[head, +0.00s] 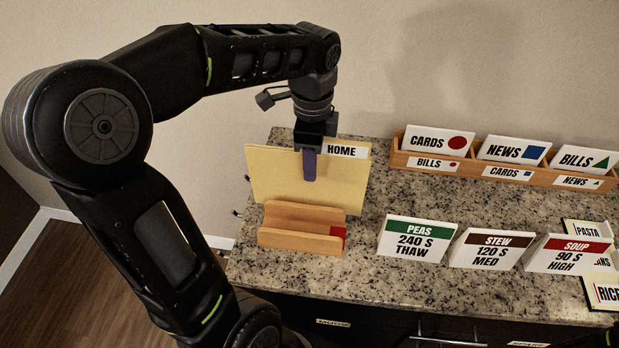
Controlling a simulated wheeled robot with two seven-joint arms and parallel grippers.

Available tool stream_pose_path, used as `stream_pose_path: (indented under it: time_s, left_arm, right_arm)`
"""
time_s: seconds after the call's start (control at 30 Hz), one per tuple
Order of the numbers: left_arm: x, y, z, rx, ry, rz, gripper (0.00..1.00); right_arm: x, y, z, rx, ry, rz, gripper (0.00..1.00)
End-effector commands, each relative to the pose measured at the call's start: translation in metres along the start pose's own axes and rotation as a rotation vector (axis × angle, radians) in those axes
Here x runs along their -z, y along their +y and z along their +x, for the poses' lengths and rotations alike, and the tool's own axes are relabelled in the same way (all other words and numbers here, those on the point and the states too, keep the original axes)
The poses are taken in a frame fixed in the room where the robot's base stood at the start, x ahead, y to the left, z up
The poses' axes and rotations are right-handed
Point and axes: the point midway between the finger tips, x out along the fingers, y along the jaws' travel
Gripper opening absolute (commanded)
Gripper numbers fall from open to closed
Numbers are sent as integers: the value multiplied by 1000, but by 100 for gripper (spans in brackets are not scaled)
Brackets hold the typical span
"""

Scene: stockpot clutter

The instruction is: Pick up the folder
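The folder (272,181) is pale yellow, with a white tab that reads HOME. It is upright at the left end of the counter, just behind a wooden holder (290,240) with a red patch at its right. My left gripper (309,172) points down at the folder's top edge, left of the tab. One finger shows in front of the folder, and the other is hidden behind it. The gripper looks closed on the folder's top edge. Whether the folder's bottom edge touches the holder or the counter is hidden. My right gripper is not in view.
A wooden rack (482,171) with CARDS, NEWS and BILLS cards stands at the back right. In front stand the PEAS sign (414,240), STEW sign (486,250) and SOUP sign (566,255). Labels such as PASTA (587,229) lie at the right edge. Granite is bare between folder and rack.

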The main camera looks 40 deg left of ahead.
Motion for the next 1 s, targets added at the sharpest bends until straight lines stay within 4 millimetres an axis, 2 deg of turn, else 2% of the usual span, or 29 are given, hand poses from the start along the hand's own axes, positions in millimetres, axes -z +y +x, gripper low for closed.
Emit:
stream_pose_path:
  time_s: [0.37,0.8,1.0]
  left_arm:
    - [0,0,0,0,0,0,36]
    - [0,0,0,0,0,0,0]
    - [0,0,0,0,0,0,0]
  right_arm:
    - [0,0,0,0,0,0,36]
    - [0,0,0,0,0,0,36]
    - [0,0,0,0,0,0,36]
